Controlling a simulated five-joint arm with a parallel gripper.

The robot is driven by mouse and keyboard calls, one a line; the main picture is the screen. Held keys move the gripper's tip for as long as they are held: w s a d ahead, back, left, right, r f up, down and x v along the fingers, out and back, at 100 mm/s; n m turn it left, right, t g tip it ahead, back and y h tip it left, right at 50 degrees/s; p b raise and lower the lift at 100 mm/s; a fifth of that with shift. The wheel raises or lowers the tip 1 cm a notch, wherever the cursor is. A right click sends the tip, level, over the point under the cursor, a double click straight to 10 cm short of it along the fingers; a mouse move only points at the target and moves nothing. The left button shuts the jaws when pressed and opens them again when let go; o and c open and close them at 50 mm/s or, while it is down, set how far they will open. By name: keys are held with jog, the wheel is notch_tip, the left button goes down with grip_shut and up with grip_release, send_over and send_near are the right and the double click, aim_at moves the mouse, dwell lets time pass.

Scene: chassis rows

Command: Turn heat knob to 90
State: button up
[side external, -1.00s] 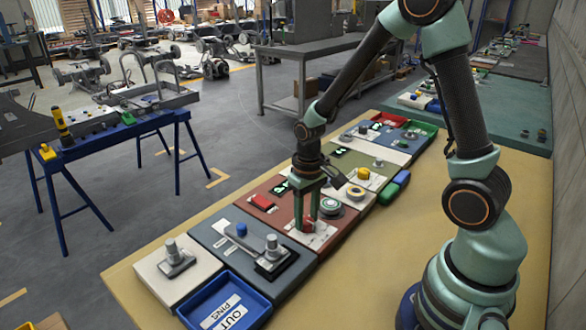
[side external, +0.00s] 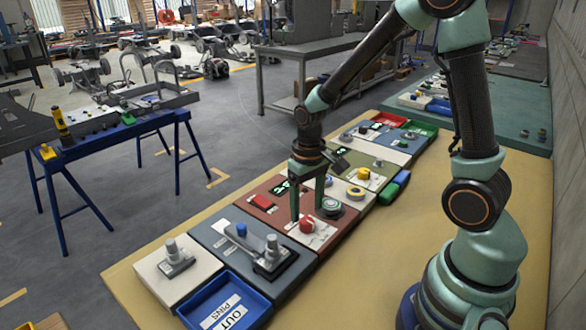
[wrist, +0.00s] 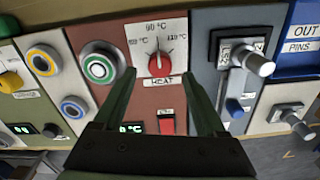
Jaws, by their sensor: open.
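The red heat knob (wrist: 161,64) sits on a white plate labelled HEAT in the wrist view. Its pointer aims up, close to the top mark, which seems to read 90 °C; the digits are small. In the side view the knob (side external: 307,226) shows clear on its reddish panel. My gripper (side external: 307,211) is open and empty just above it. In the wrist view its two fingers (wrist: 163,78) stand apart, one to each side of the HEAT plate, and do not touch the knob.
A red rocker switch (wrist: 166,122) and a green display (wrist: 131,128) share the panel. A green-and-white round button (wrist: 99,66) is left of the knob, a grey lever handle (wrist: 258,64) right. A blue OUT PINS tray (side external: 225,303) lies at the front.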

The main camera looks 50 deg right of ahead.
aim_at(307, 220)
notch_tip(307, 220, up, 9)
dwell(0.3)
jog(key=s+a+r+n+t, duration=0.2)
jog(key=s+r+t, duration=0.3)
jog(key=r, duration=0.3)
jog(key=shift+s+a+t, duration=0.3)
jog(key=shift+s+a, duration=0.2)
jog(key=shift+a, duration=0.35)
jog(key=shift+r, duration=0.1)
